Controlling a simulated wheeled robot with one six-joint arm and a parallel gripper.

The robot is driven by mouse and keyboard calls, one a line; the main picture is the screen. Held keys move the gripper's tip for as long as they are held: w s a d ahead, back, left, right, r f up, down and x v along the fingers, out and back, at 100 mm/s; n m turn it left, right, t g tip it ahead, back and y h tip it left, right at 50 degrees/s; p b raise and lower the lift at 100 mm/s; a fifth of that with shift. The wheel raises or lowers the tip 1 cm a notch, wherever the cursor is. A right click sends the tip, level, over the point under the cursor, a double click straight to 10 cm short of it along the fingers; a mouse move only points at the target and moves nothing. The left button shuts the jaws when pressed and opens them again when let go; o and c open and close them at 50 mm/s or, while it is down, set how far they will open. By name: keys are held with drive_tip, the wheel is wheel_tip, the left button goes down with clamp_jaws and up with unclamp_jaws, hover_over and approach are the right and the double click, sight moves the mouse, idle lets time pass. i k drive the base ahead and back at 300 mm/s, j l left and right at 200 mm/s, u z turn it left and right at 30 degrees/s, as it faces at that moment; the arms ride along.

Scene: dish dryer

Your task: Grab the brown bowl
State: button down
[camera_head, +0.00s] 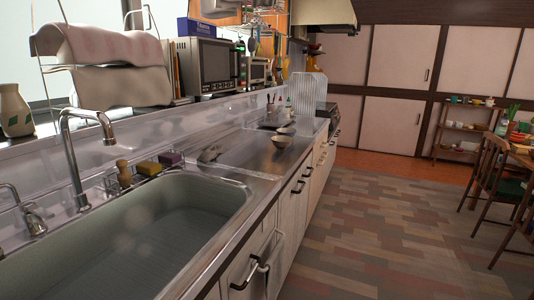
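A small bowl (282,141) in a dull grey-brown tone stands upright on the metal counter, close to its front edge and beyond the sink. A second small dish or bowl (286,130) sits just behind it. At this distance I cannot tell for sure which of them is brown, nor what is inside. My gripper is not in view, and nothing held shows.
The sink (150,235) with a tall faucet (75,160) fills the near left. Sponges (149,168) lie behind it. A microwave (215,65) stands on the back ledge. Cabinet handles jut from the counter front. The patchwork floor (390,240) is clear; chairs (492,180) stand at right.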

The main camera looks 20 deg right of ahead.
sight(282, 144)
drive_tip(key=i+l+u, duration=0.1)
drive_tip(key=i+l, duration=0.15)
drive_tip(key=i+l+u, duration=0.25)
drive_tip(key=i+l, duration=0.25)
drive_tip(key=l, duration=0.2)
drive_tip(key=i+l+u, duration=0.1)
drive_tip(key=i+l, duration=0.15)
drive_tip(key=l, duration=0.15)
drive_tip(key=i+l+u, duration=0.15)
drive_tip(key=l, duration=0.2)
drive_tip(key=i+l+u, duration=0.1)
drive_tip(key=i+l, duration=0.15)
drive_tip(key=l, duration=0.15)
drive_tip(key=i+l+u, duration=0.1)
drive_tip(key=l, duration=0.3)
drive_tip(key=i, duration=0.05)
